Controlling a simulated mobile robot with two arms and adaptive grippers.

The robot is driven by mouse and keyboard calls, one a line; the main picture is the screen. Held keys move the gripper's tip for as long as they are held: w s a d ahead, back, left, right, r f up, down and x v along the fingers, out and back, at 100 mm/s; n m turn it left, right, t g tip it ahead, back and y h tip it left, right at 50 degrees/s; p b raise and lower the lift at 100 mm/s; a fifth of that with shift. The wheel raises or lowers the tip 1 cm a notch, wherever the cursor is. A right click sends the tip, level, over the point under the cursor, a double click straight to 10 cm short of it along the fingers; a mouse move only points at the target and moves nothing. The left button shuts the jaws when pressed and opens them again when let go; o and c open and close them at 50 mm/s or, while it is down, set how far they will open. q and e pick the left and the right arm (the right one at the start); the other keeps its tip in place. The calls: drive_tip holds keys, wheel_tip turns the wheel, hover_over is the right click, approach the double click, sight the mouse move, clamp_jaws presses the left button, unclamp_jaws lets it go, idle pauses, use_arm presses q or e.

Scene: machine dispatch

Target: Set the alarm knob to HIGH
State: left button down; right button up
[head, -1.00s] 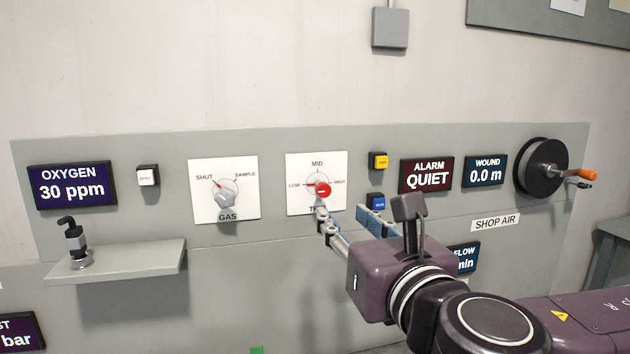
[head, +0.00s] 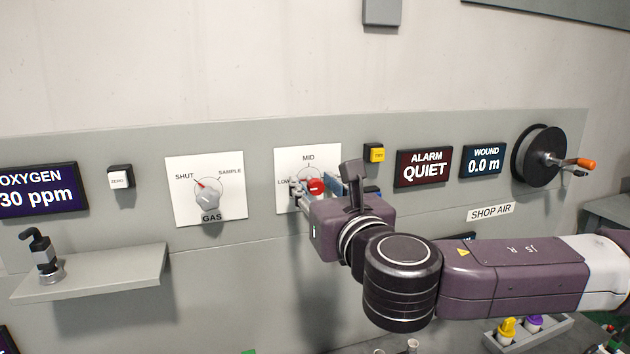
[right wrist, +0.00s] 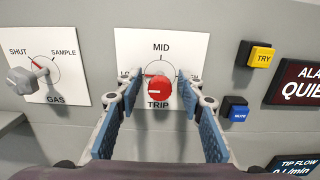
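The red alarm knob (head: 316,187) sits on a white dial plate (right wrist: 196,44) marked LOW, MID and TRIP, with the right-hand label partly covered. In the right wrist view the knob (right wrist: 159,90) has a red mark pointing left toward LOW. My right gripper (head: 313,188) is in front of the dial. In the right wrist view its two blue-padded fingers (right wrist: 156,88) are spread, one on each side of the knob, with gaps between. The alarm display (head: 424,168) reads QUIET. My left gripper is not in view.
The gas dial (head: 207,190) is to the left, set at SHUT. A yellow TRY button (right wrist: 260,57) and a blue MUTE button (right wrist: 234,109) sit close right of the dial. A shelf (head: 110,272) juts out lower left; a crank reel (head: 540,155) is at far right.

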drive_tip(key=shift+s, duration=0.1)
drive_tip(key=c, duration=0.4)
clamp_jaws()
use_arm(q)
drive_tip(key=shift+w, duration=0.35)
